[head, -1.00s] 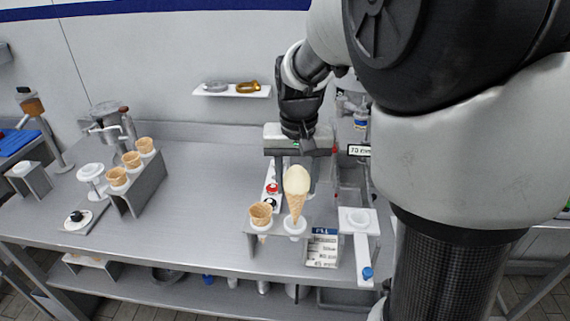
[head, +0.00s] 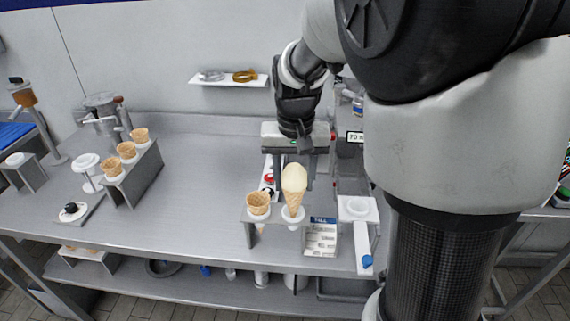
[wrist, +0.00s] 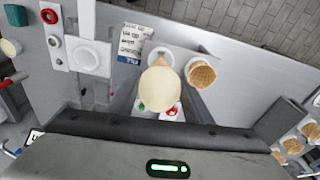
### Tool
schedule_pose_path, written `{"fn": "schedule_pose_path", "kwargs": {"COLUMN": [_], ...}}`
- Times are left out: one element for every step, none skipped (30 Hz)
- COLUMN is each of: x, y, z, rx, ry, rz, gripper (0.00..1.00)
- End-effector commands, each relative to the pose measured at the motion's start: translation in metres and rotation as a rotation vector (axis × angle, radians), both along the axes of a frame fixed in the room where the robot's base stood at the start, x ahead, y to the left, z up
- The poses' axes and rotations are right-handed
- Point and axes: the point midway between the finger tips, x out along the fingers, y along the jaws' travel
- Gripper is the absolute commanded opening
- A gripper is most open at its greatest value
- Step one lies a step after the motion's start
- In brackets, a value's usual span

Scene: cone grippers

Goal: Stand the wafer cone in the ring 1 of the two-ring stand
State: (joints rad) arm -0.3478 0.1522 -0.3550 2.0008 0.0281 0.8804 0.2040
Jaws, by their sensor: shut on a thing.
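The wafer cone (head: 295,200), topped with a pale scoop, is upright in my gripper (head: 296,172). The two-ring stand (head: 275,238) is at the front of the table. The cone's tip overlaps its right white ring (head: 293,222); I cannot tell whether the tip is inside the ring. The left ring holds an empty cone (head: 258,205). In the wrist view the scoop (wrist: 160,90) covers most of the held cone, with the ring (wrist: 180,56) just beyond it.
A printed card (head: 320,237) stands just right of the stand. A white holder (head: 358,208) is farther right. A rack with several cones (head: 127,190) is at the left. The table middle (head: 195,190) is clear.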

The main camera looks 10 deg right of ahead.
Motion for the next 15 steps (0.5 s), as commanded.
{"fn": "schedule_pose_path", "kwargs": {"x": [0.000, 0.000, 0.000, 0.000, 0.000, 0.000, 0.000, 0.000, 0.000, 0.000, 0.000, 0.000, 0.000, 0.000, 0.000], "y": [0.000, 0.000, 0.000, 0.000, 0.000, 0.000, 0.000, 0.000, 0.000, 0.000, 0.000, 0.000, 0.000, 0.000, 0.000], "z": [-0.003, -0.004, -0.005, -0.006, -0.007, -0.008, -0.009, -0.010, -0.011, -0.012, -0.013, -0.014, -0.015, -0.016, -0.017], "rx": [0.000, 0.000, 0.000, 0.000, 0.000, 0.000, 0.000, 0.000, 0.000, 0.000, 0.000, 0.000, 0.000, 0.000, 0.000], "ry": [0.000, 0.000, 0.000, 0.000, 0.000, 0.000, 0.000, 0.000, 0.000, 0.000, 0.000, 0.000, 0.000, 0.000, 0.001], "rz": [0.000, 0.000, 0.000, 0.000, 0.000, 0.000, 0.000, 0.000, 0.000, 0.000, 0.000, 0.000, 0.000, 0.000, 0.000], "gripper": [0.36, 0.36, 0.36, 0.36, 0.36, 0.36, 0.36, 0.36, 0.36, 0.36, 0.36, 0.36, 0.36, 0.36, 0.36]}}
